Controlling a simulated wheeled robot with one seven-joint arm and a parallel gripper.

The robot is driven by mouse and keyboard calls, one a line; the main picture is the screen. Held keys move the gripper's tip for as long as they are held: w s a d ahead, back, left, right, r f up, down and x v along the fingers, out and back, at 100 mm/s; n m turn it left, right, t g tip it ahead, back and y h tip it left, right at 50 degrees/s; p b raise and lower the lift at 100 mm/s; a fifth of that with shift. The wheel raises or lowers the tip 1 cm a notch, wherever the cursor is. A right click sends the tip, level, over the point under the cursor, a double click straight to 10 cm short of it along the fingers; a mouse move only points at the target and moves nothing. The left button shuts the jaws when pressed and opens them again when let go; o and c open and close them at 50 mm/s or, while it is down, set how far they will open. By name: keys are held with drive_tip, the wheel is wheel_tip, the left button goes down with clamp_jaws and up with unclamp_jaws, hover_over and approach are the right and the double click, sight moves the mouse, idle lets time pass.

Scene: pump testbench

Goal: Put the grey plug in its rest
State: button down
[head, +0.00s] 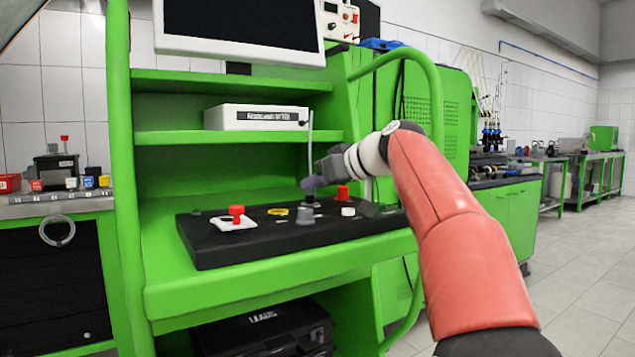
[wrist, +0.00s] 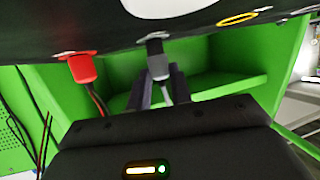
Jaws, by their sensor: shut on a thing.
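The grey plug (wrist: 158,67) is between the two fingers of my gripper (wrist: 158,88) in the wrist view, with a pale cable trailing from it. A short black piece joins the plug's end to the dark panel (wrist: 110,22); I cannot tell whether it is part of the plug or a fitting. In the head view my gripper (head: 313,187) is low over the panel's back right area, shut, and the plug is mostly hidden there. Which fitting is the plug's rest is not clear from these frames.
A red plug (wrist: 80,68) with a cable stands beside the grey one. The panel (head: 215,256) also carries a grey cylinder (head: 305,214), a yellow ring (head: 278,211), a white cap (head: 348,211) and a red piece (head: 236,212) on a white plate. A green shelf (head: 220,137) hangs behind.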

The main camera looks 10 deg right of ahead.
drive_tip(key=shift+r, duration=0.15)
drive_tip(key=shift+r+p, duration=0.55)
drive_tip(key=shift+p, duration=0.1)
drive_tip(key=c, duration=0.8)
unclamp_jaws()
drive_tip(key=shift+o, duration=0.2)
drive_tip(key=shift+r, duration=0.1)
wheel_tip(320, 180, up, 3)
drive_tip(key=p, duration=0.2)
drive_tip(key=shift+f+p, duration=0.2)
drive_tip(key=shift+p, duration=0.15)
drive_tip(key=shift+r+p, duration=0.35)
drive_tip(key=shift+r, duration=2.2)
